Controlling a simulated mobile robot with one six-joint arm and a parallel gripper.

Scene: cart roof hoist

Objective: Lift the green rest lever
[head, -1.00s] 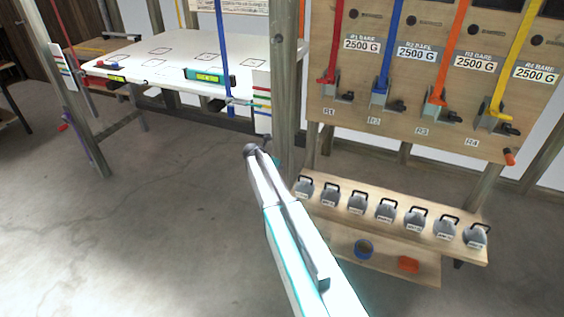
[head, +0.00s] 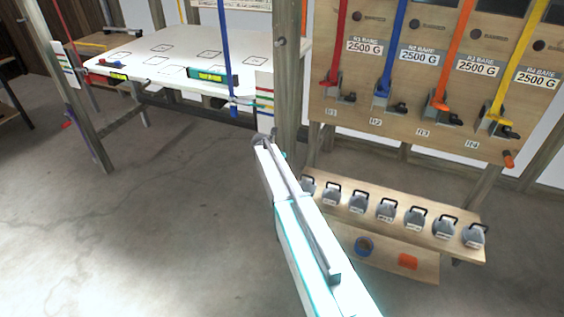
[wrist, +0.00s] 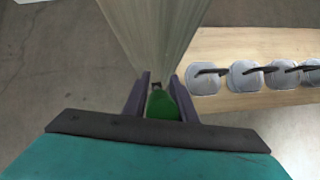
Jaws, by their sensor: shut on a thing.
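The green rest lever (wrist: 162,106) shows in the wrist view as a green piece between the two dark fingers of my gripper (wrist: 163,86). The fingers are shut on it, and its far end is hard to make out. A wooden post (wrist: 155,35) rises just beyond the fingertips. In the head view my gripper (head: 265,138) is at the far end of my arm, in front of the same post. The lever is hidden there behind my arm and wrist.
A low wooden shelf (head: 350,211) with several grey handled weights (head: 386,209) stands to the right. Above it is a board (head: 390,128) with coloured straps and cleats. A white table (head: 165,65) stands behind at left. The concrete floor at left is clear.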

